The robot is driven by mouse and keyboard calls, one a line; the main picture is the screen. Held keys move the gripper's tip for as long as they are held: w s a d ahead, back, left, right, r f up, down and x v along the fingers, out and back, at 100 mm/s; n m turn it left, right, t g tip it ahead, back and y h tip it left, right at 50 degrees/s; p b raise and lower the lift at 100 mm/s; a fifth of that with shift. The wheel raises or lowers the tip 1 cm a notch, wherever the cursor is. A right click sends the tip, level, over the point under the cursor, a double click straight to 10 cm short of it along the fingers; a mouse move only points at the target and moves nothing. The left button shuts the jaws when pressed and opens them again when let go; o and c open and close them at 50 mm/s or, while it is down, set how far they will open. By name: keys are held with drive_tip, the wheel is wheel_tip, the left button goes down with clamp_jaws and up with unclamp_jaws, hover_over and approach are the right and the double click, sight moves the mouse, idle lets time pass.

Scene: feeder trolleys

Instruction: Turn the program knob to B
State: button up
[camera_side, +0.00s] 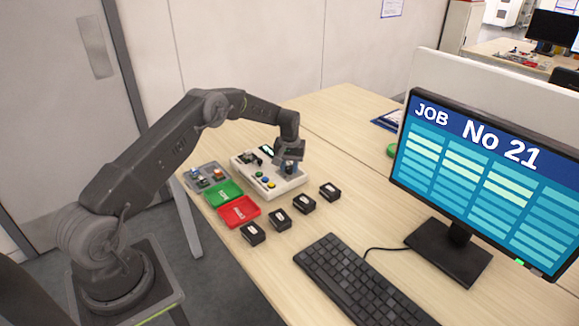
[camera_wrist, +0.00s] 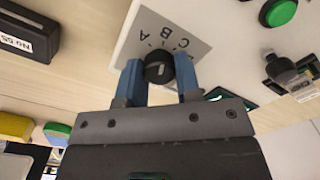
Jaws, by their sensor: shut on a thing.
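The program knob (camera_wrist: 157,72) is small, round and black, on a grey plate (camera_wrist: 190,32) lettered A, B and C. In the wrist view, the blue fingers of my gripper (camera_wrist: 160,76) stand on either side of it, shut on it. The knob has a pale mark on its top, but I cannot tell which letter it points at. In the side view, my gripper (camera_side: 289,168) is down at the right part of the white control box (camera_side: 280,192) and hides the knob.
The box also carries a green button (camera_wrist: 278,12) and a black switch or lever (camera_wrist: 284,70). Green (camera_side: 223,194) and red (camera_side: 239,211) trays lie in front, with several black labelled blocks (camera_side: 279,219) nearby. The monitor (camera_side: 490,175) reads JOB No 21. A keyboard (camera_side: 355,282) lies below it.

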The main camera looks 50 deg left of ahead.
sight(290, 166)
drive_tip(key=o, duration=0.9)
wheel_tip(290, 166, up, 14)
drive_tip(key=shift+f, duration=0.1)
